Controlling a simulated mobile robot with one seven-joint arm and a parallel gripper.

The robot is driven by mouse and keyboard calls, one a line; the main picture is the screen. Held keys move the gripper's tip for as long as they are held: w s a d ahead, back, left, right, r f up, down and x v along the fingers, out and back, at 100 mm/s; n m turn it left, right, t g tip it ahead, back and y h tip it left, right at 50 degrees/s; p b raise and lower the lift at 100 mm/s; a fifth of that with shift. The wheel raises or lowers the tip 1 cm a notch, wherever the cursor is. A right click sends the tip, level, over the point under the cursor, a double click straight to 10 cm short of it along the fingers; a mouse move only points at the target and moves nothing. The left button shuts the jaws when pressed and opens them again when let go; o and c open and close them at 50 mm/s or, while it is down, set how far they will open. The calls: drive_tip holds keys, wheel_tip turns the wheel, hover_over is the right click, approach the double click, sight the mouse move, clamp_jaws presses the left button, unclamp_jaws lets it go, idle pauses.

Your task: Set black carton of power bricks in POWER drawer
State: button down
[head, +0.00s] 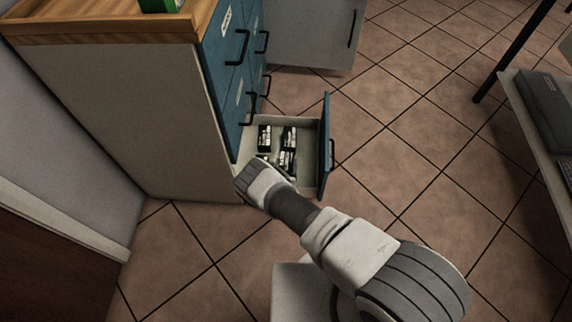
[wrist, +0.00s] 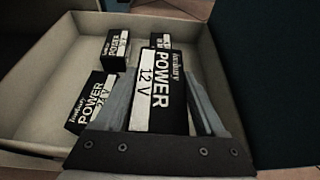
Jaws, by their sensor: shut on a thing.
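In the wrist view, my gripper (wrist: 157,78) is shut on a black carton (wrist: 163,100) with a white label, marked POWER 12 V. The fingers lie along its two sides. The carton is over the inside of the open POWER drawer (wrist: 38,95); I cannot tell whether it touches the drawer floor. In the head view, the drawer (head: 308,180) is pulled out low on the blue-fronted cabinet. My wrist covers its near left part, and my fingertips are hidden there.
Similar black cartons stand in the drawer, one at the back left (wrist: 116,48), one at the back right (wrist: 160,40), one at the left (wrist: 92,102). The cabinet (head: 130,110) rises beside the drawer. The tiled floor (head: 400,150) to the right is clear.

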drive_tip(key=shift+f, duration=0.6)
unclamp_jaws()
drive_tip(key=shift+r, duration=0.15)
